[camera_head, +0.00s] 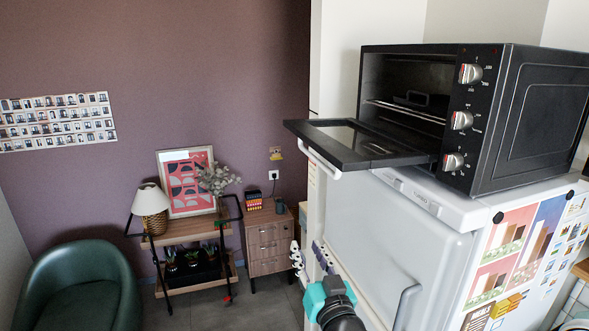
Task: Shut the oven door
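The black toaster oven (510,125) stands on top of a white fridge at the right. Its door (352,142) is swung down, close to level, and sticks out to the left over the fridge's edge. The door has a glass pane and a light handle bar (321,158) along its outer edge. The oven's cavity shows, with a rack inside. My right gripper (310,256) is low in the middle, below the door and left of the fridge front. Its two fingers look spread apart with nothing seen between them. My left gripper is out of view.
The white fridge (385,232) has a vertical handle on its front and posters on its side. A wooden cabinet (268,240), a trolley with a lamp, plant and picture, and a green armchair (78,290) stand further back. Some grey floor is clear between them.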

